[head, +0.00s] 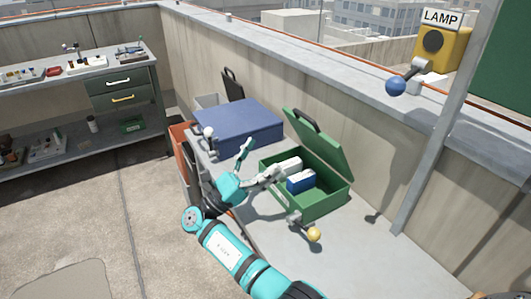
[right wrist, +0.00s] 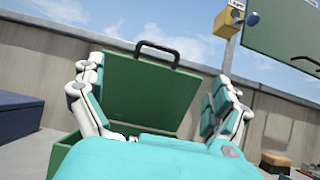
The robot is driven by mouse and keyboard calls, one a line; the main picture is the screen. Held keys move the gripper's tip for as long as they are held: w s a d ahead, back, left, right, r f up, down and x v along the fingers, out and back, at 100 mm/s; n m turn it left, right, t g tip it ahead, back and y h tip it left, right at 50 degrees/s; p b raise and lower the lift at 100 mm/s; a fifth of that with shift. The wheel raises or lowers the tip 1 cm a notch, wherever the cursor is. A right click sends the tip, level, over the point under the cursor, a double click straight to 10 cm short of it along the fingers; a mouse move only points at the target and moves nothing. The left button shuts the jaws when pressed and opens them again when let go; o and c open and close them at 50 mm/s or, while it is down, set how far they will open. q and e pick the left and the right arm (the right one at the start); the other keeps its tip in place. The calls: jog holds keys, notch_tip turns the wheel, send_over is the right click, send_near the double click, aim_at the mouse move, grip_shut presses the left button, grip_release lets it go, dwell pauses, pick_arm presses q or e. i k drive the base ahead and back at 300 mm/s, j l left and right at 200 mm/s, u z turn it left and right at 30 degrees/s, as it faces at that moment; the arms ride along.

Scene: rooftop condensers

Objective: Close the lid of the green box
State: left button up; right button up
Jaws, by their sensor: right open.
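The green box (head: 322,208) stands on the grey bench. Its lid (head: 322,145) is raised, leaning back toward the parapet wall, with a dark handle (head: 303,119) at its top edge. Inside lie a blue and white block (head: 300,182) and a white item. My right gripper (head: 266,158) is open and empty, at the left of the green box. In the right wrist view, the lid (right wrist: 150,92) shows between the spread fingers of the right gripper (right wrist: 160,75), with its handle (right wrist: 157,50) above. Contact with the box cannot be told. My left gripper is not in view.
A blue case (head: 240,124) stands left of the green box. A lever with a yellow ball (head: 314,234) is at the box's front. A post (head: 440,130) and a yellow LAMP box (head: 440,48) are at right. The bench right of the box is clear.

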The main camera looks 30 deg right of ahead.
aim_at(330, 150)
jog(key=k+j, duration=0.1)
jog(key=j, duration=1.4)
